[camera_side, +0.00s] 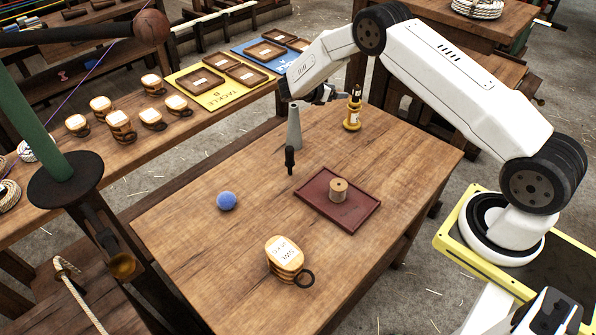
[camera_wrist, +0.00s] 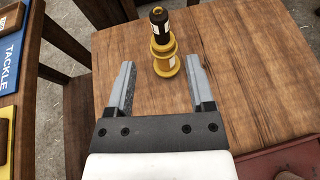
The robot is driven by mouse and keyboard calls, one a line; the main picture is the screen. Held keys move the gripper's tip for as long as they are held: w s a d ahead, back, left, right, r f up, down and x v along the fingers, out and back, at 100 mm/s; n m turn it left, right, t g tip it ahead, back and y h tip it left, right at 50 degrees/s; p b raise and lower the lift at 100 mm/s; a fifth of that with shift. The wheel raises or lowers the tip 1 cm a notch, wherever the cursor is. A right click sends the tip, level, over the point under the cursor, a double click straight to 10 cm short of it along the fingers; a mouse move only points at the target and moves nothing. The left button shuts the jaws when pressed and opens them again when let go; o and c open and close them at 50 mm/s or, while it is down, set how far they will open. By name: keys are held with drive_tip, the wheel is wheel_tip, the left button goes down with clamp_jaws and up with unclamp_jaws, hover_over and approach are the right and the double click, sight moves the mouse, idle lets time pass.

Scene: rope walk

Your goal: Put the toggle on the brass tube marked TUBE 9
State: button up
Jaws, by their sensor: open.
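No toggle or TUBE 9 mark can be told for certain. A yellow, flanged, brass-looking piece (camera_side: 352,123) with a dark upper part and a white label stands upright near the table's far corner; the label is too small to read. It also shows in the wrist view (camera_wrist: 164,62), beyond and between my fingertips. My gripper (camera_wrist: 160,70) is open with nothing between its fingers; in the side view it is largely hidden by the arm, above the far part of the table.
A dark red tray (camera_side: 357,214) holds a tan spool (camera_side: 338,190). A blue ball (camera_side: 227,200) lies to the left. The table's right and front-left areas are bare.

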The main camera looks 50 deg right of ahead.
idle(0.3)
drive_tip(key=s+a+r+m+t+y, duration=0.1)
drive_tip(key=s+a+r+m+y, duration=0.2)
drive_tip(key=s+a, duration=0.4)
drive_tip(key=s+a+r+m+t+y, duration=0.2)
drive_tip(key=s+a+r+m+y, duration=0.1)
drive_tip(key=s+a+m+y, duration=0.3)
drive_tip(key=s+a+r+m+t+y, duration=0.1)
drive_tip(key=s+a+r+m+y, duration=0.2)
drive_tip(key=s+a+m, duration=0.4)
drive_tip(key=s+a+y, duration=0.1)
drive_tip(key=s+a, duration=0.2)
drive_tip(key=s, duration=0.1)
drive_tip(key=shift+s+t, duration=0.2)
drive_tip(key=shift+t, duration=0.2)
